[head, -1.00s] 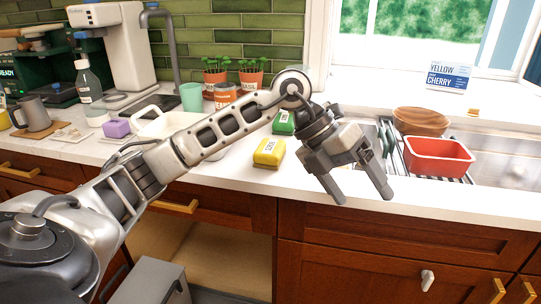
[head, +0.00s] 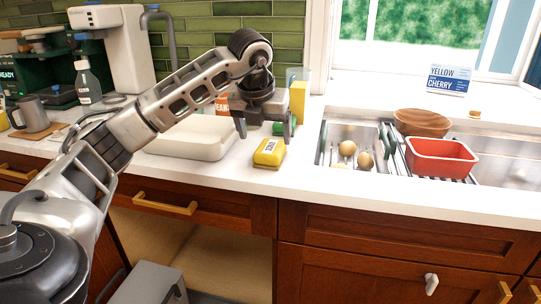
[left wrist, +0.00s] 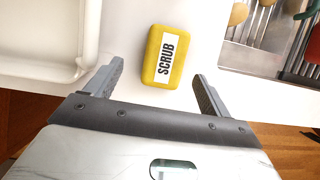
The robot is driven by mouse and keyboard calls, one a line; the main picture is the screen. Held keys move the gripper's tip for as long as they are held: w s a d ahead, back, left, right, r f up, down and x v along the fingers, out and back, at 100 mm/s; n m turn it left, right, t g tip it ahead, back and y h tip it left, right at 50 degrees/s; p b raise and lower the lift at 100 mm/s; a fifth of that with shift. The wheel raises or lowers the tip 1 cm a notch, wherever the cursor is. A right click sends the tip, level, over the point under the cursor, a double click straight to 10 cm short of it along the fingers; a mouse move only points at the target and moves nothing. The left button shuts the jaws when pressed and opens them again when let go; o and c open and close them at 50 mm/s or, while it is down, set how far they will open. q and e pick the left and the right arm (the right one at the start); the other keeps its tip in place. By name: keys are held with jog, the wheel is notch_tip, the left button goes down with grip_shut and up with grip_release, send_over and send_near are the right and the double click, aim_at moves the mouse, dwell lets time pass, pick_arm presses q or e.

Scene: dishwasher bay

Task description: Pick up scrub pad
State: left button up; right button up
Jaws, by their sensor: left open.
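The yellow scrub pad (head: 269,153) lies on the white counter near its front edge, with a white label. In the left wrist view the pad (left wrist: 154,56) reads "SCRUB" and lies ahead of the fingertips, roughly midway between their lines. My left gripper (head: 265,129) is open and empty, with its fingers pointing down above and just behind the pad in the head view. In the left wrist view the two fingers of the left gripper (left wrist: 158,70) are spread wide. My right gripper is not in view.
A white tray (head: 190,150) stands left of the pad. A green item (head: 285,128) is close behind the gripper, partly hidden. The sink (head: 350,135) with round items lies to the right, beside a red tub (head: 440,170) and wooden bowl (head: 422,122). The counter's front strip is clear.

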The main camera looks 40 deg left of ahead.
aim_at(270, 147)
pick_arm(q)
jog(key=shift+w+d+x, duration=0.1)
jog(key=shift+w+x, duration=0.05)
jog(key=shift+x, duration=1.3)
jog(key=shift+w+d+x, duration=0.15)
jog(key=shift+x, duration=1.35)
jog(key=c, duration=1.1)
